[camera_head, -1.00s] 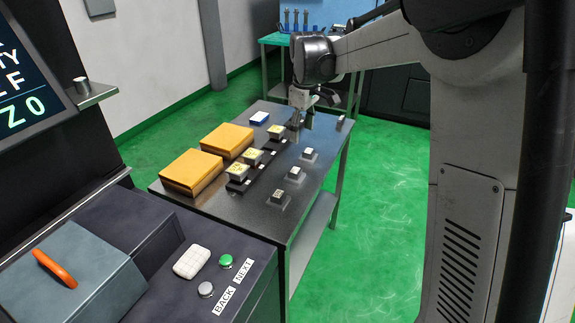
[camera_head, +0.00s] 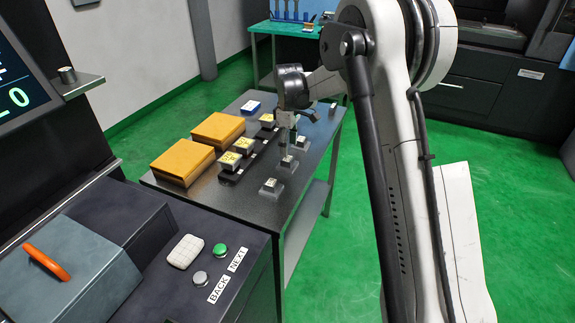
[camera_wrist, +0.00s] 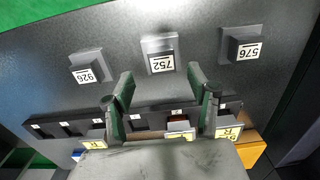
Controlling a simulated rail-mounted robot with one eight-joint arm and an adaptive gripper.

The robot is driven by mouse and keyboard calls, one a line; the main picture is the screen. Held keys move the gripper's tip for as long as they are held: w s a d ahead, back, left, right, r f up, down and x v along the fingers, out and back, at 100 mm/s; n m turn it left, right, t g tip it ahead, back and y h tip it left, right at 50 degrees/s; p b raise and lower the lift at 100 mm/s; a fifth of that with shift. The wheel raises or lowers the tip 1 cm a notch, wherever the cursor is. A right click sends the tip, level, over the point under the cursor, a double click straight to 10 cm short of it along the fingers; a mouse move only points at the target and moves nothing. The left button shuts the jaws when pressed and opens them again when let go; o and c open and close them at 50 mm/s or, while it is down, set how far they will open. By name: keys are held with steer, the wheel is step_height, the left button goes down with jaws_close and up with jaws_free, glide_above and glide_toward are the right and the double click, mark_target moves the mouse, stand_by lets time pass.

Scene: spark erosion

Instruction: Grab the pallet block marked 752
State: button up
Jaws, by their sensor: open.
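The pallet block marked 752 (camera_wrist: 162,62) is a small grey block with a white label on a square base, in the middle of a row of three in the wrist view. The block marked 926 (camera_wrist: 89,74) is to its left and the block marked 576 (camera_wrist: 243,50) to its right. My gripper (camera_wrist: 160,74) is open and empty, its two dark green fingers apart, with 752 showing between and beyond the tips. Height clearance is hard to tell.
A black rack (camera_wrist: 150,120) with yellow-labelled blocks lies beside the row. On the dark table (camera_head: 235,200) stand two orange-yellow boxes (camera_head: 183,162), a small blue-white box (camera_head: 250,107) and another small block (camera_head: 333,109). A console with BACK and NEXT buttons (camera_head: 219,250) is in front.

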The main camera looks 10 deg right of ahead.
mark_target(288, 159)
steer(key=shift+a+f, duration=0.2)
steer(key=shift+f, duration=2.85)
steer(key=shift+s, duration=0.1)
jaws_close()
